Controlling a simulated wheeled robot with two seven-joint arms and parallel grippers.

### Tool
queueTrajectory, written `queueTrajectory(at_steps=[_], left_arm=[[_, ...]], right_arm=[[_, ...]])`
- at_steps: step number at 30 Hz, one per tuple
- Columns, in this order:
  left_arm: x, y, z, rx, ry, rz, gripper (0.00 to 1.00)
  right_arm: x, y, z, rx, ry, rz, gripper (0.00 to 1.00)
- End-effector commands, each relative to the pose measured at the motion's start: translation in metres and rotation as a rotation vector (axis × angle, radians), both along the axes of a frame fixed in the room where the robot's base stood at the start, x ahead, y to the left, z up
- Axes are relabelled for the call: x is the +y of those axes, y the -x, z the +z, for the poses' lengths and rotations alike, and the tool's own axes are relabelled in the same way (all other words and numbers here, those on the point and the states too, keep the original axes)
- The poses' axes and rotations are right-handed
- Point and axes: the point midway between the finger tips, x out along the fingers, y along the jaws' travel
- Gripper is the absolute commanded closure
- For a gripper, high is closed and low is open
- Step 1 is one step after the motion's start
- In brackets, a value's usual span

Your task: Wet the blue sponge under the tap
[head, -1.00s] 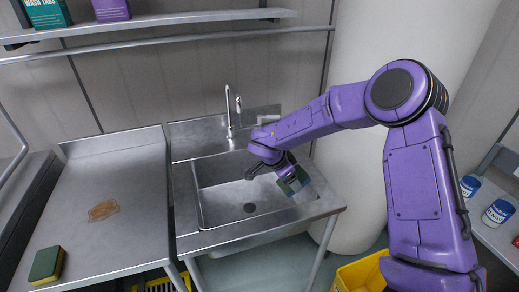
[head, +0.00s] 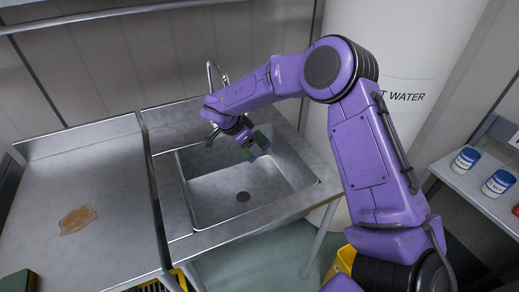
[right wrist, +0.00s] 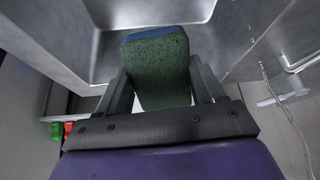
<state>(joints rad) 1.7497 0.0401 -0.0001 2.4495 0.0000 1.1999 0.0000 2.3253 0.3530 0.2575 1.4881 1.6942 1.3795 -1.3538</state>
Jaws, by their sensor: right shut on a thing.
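The blue sponge (right wrist: 160,68) has a green face and a blue edge. It sits between the two fingers of my right gripper (right wrist: 158,88), which is shut on it. In the head view my right gripper (head: 254,147) holds the sponge (head: 262,140) over the back part of the sink basin (head: 235,205), above its floor. The tap (head: 211,75) rises behind the sink, partly hidden by my right forearm. A thin wavy clear line (right wrist: 285,105), perhaps water, runs beside the gripper in the right wrist view, apart from the sponge. My left gripper is not in view.
A white tank (head: 395,60) stands behind my right arm. Blue and white tins (head: 465,160) are on a right shelf.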

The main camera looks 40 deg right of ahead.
Motion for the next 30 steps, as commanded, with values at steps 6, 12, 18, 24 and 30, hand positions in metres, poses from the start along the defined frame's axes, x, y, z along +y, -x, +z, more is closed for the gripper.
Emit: queueTrajectory(at_steps=[6,12,18,24,30], left_arm=[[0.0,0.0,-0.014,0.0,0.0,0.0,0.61],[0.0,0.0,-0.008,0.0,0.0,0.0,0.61],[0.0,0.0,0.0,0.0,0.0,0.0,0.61],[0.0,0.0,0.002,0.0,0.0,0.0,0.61],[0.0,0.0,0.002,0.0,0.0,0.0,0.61]], right_arm=[[0.009,-0.023,-0.008,-0.001,0.001,-0.002,0.57],[0.019,-0.045,-0.007,0.0,-0.002,-0.001,0.57],[0.026,-0.063,-0.012,0.0,-0.001,-0.001,0.57],[0.03,-0.072,-0.015,-0.001,-0.002,-0.001,0.57],[0.03,-0.072,-0.016,-0.001,-0.002,-0.001,0.57]])
